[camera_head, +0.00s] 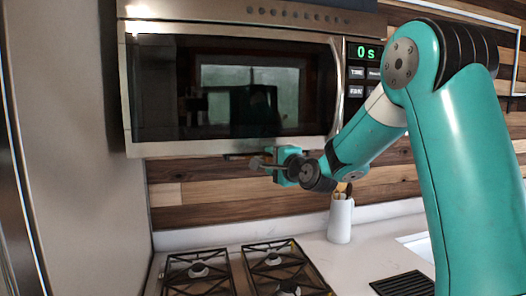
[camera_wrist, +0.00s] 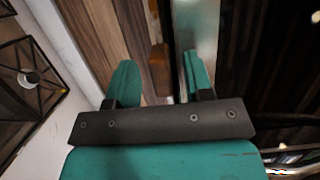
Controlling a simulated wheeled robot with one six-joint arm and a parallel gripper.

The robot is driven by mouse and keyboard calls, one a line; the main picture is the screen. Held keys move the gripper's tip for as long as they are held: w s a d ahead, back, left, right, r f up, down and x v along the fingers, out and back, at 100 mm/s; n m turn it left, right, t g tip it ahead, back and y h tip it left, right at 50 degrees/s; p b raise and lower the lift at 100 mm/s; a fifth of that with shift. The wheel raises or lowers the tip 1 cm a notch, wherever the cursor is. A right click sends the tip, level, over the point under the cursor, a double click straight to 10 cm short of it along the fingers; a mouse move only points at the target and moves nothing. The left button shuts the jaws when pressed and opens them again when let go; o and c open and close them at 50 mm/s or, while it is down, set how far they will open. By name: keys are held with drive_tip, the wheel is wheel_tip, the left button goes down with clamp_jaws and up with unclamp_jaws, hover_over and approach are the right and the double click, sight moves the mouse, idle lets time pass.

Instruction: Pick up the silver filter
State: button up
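My gripper (camera_head: 282,164) is raised just under the lower edge of the microwave, in front of the wood-plank wall. In the wrist view my gripper (camera_wrist: 158,74) has its two teal fingers spread well apart, with nothing clearly held between them. I cannot make out the silver filter for certain in either view.
The microwave (camera_head: 230,85) hangs above, close over my gripper. A stove with black grates (camera_head: 198,271) is below, and also shows in the wrist view (camera_wrist: 28,80). A white utensil holder (camera_head: 340,219) stands on the pale counter. A tall grey panel (camera_head: 75,150) borders the left.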

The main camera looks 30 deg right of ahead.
clamp_jaws()
drive_tip(key=shift+r, duration=0.2)
